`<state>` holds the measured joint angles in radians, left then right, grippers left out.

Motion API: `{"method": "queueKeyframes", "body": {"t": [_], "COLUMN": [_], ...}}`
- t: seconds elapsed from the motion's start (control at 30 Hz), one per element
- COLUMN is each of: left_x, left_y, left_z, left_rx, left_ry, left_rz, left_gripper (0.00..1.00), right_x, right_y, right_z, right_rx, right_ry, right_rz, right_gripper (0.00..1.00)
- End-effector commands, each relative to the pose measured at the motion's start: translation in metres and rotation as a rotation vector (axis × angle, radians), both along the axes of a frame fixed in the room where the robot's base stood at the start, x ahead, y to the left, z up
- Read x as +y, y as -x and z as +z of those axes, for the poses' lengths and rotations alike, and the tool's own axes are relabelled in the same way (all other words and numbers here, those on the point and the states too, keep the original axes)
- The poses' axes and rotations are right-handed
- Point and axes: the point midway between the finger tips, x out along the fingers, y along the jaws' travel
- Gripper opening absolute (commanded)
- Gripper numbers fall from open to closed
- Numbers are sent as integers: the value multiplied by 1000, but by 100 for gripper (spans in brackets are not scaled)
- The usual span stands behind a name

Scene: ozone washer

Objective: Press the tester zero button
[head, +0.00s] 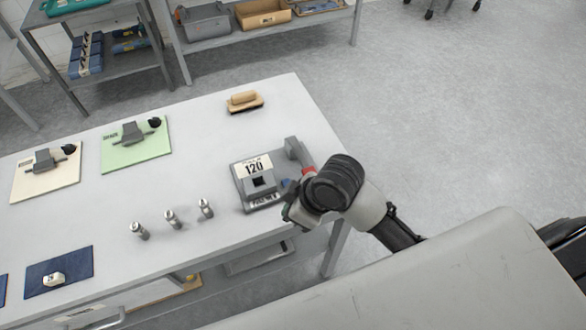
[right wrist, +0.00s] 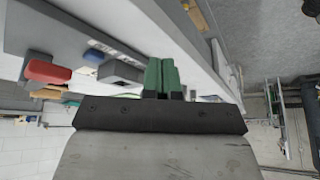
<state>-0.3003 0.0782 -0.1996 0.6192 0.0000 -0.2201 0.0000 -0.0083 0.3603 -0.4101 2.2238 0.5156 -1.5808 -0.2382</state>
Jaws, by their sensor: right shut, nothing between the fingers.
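The tester (head: 243,190) is a grey device with a "120" label and a dark square opening, near the table's right end. A small blue part (head: 286,183), perhaps a button, is on its right side, with a red part (head: 308,171) behind. In the right wrist view the blue part (right wrist: 92,56) and the red part (right wrist: 47,71) show left of my fingers. My right gripper (head: 288,213) is at the tester's front right corner; its green fingers (right wrist: 161,75) are shut and empty. Whether they touch the tester cannot be told. My left gripper is not in view.
Several small metal cylinders (head: 171,218) stand left of the tester on the white table (head: 215,125). A wooden-handled brush (head: 244,101) lies behind it. A green mat (head: 150,152) and a cream mat (head: 30,188) hold grey devices; a blue mat (head: 75,268) is at front left.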

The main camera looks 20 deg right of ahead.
Motion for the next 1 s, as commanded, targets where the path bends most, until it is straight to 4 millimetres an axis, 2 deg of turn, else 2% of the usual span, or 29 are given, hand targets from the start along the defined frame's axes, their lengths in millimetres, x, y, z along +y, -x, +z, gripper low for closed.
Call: {"method": "queueKeyframes", "body": {"t": [0.3, 0.47, 0.6, 0.83, 1.0], "left_x": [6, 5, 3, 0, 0], "left_y": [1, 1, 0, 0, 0], "left_z": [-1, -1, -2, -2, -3], "left_rx": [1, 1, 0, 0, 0], "left_ry": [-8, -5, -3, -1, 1], "left_rz": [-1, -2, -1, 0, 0], "left_gripper": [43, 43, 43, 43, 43], "right_x": [6, -6, -23, -45, -50], "right_y": [-42, -63, -79, -93, -96], "right_z": [36, 61, 85, 115, 122], "right_rx": [-35, -25, -3, 27, 37], "right_ry": [63, 119, 161, 190, 193], "right_rz": [337, 508, 612, 699, 716], "right_gripper": [0, 0, 0, 0, 0]}}
